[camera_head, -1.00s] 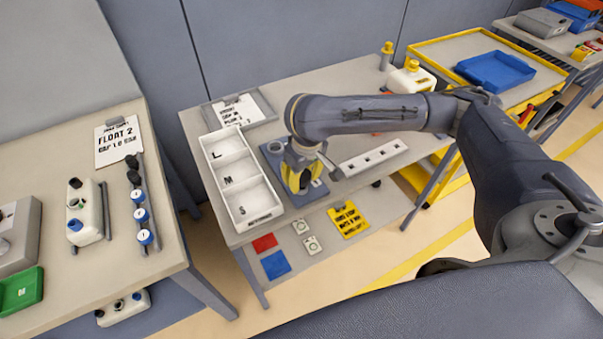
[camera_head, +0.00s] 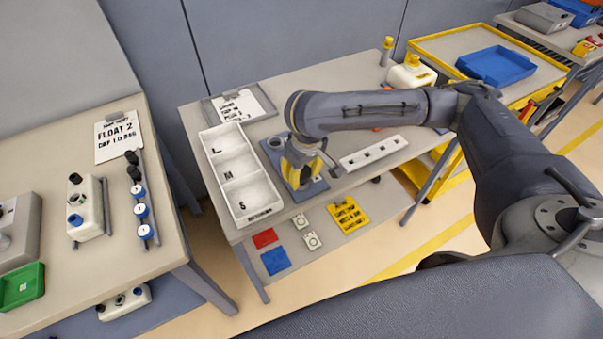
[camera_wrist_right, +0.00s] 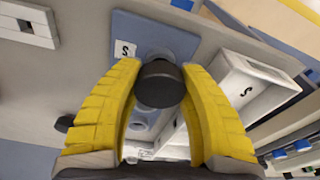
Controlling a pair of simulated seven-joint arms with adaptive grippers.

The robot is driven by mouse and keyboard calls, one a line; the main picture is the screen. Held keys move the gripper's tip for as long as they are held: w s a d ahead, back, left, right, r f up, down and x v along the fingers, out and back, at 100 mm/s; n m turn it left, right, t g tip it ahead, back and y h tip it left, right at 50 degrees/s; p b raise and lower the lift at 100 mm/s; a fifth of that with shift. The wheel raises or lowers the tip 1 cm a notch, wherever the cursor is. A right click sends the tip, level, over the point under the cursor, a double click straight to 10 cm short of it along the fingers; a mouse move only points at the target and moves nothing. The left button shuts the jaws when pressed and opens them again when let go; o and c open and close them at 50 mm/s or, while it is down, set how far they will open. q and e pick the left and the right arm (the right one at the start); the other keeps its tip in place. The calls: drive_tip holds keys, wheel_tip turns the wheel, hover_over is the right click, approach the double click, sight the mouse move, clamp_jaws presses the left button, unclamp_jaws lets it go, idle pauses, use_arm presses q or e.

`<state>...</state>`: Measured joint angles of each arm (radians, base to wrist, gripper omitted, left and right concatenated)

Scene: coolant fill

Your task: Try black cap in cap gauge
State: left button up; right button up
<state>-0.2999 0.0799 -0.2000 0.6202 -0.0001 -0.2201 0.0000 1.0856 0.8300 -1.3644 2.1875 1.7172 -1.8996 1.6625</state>
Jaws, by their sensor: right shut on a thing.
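My right gripper (camera_head: 298,178) is over the near end of the blue cap gauge (camera_head: 272,149) on the middle table. In the right wrist view, its yellow fingers (camera_wrist_right: 160,88) are shut on a black cap (camera_wrist_right: 159,86), one on each side. The cap is in front of the gauge plate (camera_wrist_right: 128,27), beside the white label marked S (camera_wrist_right: 125,49). The cap hides part of the plate, and I cannot tell whether it touches the gauge or is seated in an opening. My left gripper is not in view.
A white tray (camera_head: 208,157) with compartments marked L, M and S stands close left of the gauge. A white strip with holes (camera_head: 374,152) lies to its right, a clipboard (camera_head: 240,105) behind. Black and blue caps stand on the left table (camera_head: 110,259).

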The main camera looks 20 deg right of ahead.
sight(305, 175)
drive_tip(key=shift+f, duration=0.6)
idle(0.8)
drive_tip(key=o, duration=1)
drive_tip(key=shift+s+d+r, duration=0.1)
drive_tip(key=shift+s+r, duration=0.15)
drive_tip(key=shift+r, duration=1.75)
drive_tip(key=shift+s+d+r, duration=0.1)
drive_tip(key=shift+s+r, duration=0.1)
drive_tip(key=shift+r, duration=1.8)
drive_tip(key=shift+s+r, duration=0.25)
drive_tip(key=shift+r, duration=1.75)
drive_tip(key=shift+o, duration=1)
